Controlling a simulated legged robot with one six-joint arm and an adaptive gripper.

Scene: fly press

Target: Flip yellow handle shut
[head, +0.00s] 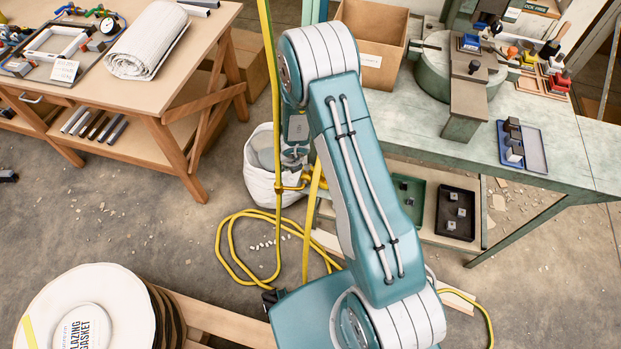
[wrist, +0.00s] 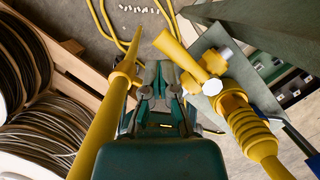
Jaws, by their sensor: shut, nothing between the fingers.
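The yellow handle (wrist: 180,54) shows in the wrist view as a flat, flared lever, just right of and beyond my fingertips. It slants up and left from a yellow valve body (wrist: 235,103) with grey metal fittings. My gripper (wrist: 160,88) is shut and empty, between a yellow pipe (wrist: 104,125) on the left and the valve on the right. I cannot tell whether the fingers touch the handle. In the head view the yellow fitting (head: 292,187) is small beside the end of my arm, and my fingers cannot be made out there.
A yellow hose (head: 232,242) lies coiled on the floor. A white bucket (head: 258,182) stands behind the fitting. A green workbench (head: 560,150) is at right, and a wooden table (head: 130,85) is at left. Large reels (wrist: 28,75) in a wooden crate are left of the pipe.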

